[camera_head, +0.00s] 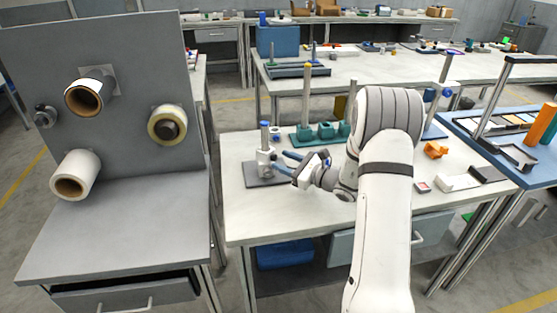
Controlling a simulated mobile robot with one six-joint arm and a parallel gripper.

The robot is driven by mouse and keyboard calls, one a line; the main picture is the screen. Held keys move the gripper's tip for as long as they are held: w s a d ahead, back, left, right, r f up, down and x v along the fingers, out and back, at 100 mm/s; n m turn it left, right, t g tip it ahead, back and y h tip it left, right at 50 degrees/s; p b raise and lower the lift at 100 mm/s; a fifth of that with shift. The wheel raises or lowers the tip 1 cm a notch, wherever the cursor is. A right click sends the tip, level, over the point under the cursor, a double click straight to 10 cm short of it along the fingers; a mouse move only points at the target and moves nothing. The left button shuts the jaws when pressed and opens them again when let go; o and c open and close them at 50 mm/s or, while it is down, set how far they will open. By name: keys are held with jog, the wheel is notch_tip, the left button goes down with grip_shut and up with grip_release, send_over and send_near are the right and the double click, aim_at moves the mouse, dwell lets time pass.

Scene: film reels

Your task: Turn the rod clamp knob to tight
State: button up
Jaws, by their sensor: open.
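A short upright rod (264,133) with a blue top stands at the left of the white table, on a dark grey base plate (262,182). A light grey rod clamp (264,160) sits low on this rod. My gripper (280,167) reaches in from the right, with its blue fingers spread apart and pointing left at the clamp. The fingertips are close to the clamp's right side; I cannot tell whether they touch it. The clamp's knob is too small to make out clearly, so its setting cannot be read.
Teal holders (326,131) and a tall rod (307,97) stand just behind. A grey panel (125,120) with film reels rises at left. Orange parts (435,150) and small boxes lie right of my arm. The table's front left is clear.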

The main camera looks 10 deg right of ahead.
jog(key=shift+x, duration=0.95)
jog(key=shift+c, duration=0.4)
